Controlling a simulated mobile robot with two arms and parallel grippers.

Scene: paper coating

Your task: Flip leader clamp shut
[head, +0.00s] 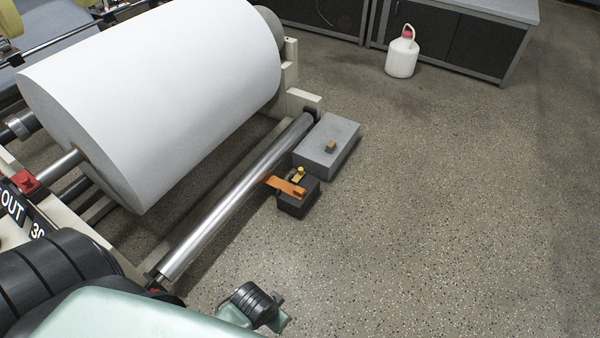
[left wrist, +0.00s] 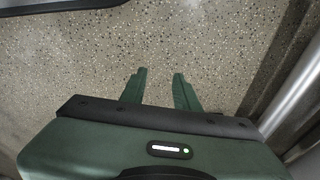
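The leader clamp (head: 297,196) appears to be the small dark block with an orange strip (head: 285,185) and a yellow knob (head: 300,171) on top. It is beside the steel roller (head: 240,199) in the head view, and the orange strip reaches left towards the roller. I cannot tell from here how far the clamp's lever is open. My left gripper (left wrist: 159,73) shows in the left wrist view with its two green fingers apart, nothing between them, above speckled floor. The clamp is not visible in that view. My right gripper is not in view.
A large white paper roll (head: 150,90) fills the upper left. A grey box (head: 327,147) with a small brown block (head: 331,146) stands behind the clamp. A white jug (head: 402,55) stands near dark cabinets (head: 432,35). The floor (head: 450,210) to the right is clear.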

